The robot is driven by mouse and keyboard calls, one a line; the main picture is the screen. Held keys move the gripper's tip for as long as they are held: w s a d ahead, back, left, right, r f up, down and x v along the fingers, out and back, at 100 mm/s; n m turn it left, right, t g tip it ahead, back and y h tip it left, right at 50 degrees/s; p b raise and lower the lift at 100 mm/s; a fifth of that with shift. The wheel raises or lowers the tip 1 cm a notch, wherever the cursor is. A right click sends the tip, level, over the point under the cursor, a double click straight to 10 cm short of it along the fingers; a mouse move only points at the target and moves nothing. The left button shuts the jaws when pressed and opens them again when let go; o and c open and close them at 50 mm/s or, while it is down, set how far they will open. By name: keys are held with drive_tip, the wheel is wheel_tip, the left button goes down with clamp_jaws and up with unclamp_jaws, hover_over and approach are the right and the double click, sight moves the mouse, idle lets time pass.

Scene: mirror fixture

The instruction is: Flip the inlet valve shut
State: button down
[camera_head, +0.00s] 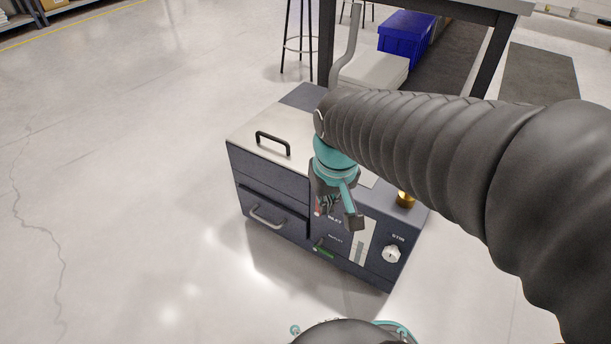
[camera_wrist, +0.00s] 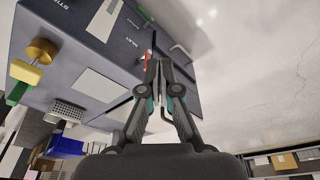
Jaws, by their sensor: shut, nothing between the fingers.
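The inlet valve shows as a small red handle (camera_head: 318,211) beside the INLET lettering on the front of a dark cabinet (camera_head: 275,185). In the wrist view the red handle (camera_wrist: 148,54) shows right at my fingertips, partly hidden behind them. Whether the fingers touch it, and its exact angle, I cannot tell. My gripper (camera_wrist: 158,66) is shut and empty, pointing at the cabinet front. In the head view my gripper (camera_head: 327,204) covers part of the panel around the valve. A green handle (camera_head: 323,252) sits lower, by the OUTLET lettering.
A white STIR knob (camera_head: 391,254) is on the panel's right, and a brass fitting (camera_head: 405,199) stands on top. The cabinet has a black top handle (camera_head: 273,143) and a drawer handle (camera_head: 267,217). A blue crate (camera_head: 405,38) stands behind. The floor at left is clear.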

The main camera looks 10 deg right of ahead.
drive_tip(key=w+a+f+n+g+p, duration=0.1)
drive_tip(key=w+n, duration=0.1)
drive_tip(key=w, duration=0.5)
drive_tip(key=w+a+f+n+g+h+p, duration=0.1)
drive_tip(key=w+f+n+g, duration=0.1)
drive_tip(key=w, duration=0.4)
drive_tip(key=w+a+f+n+g+h+p, duration=0.1)
drive_tip(key=w+f+n, duration=0.1)
drive_tip(key=w+n, duration=0.2)
drive_tip(key=w, duration=0.3)
drive_tip(key=shift+w+a+p, duration=0.3)
drive_tip(key=shift+w+a, duration=0.05)
drive_tip(key=shift+a, duration=0.05)
drive_tip(key=s+d+f+b, duration=0.1)
drive_tip(key=s+d+f, duration=0.1)
drive_tip(key=f, duration=0.2)
drive_tip(key=s+d+f+b, duration=0.1)
drive_tip(key=s+d+f, duration=0.1)
drive_tip(key=f, duration=0.3)
drive_tip(key=shift+s+d+f, duration=0.3)
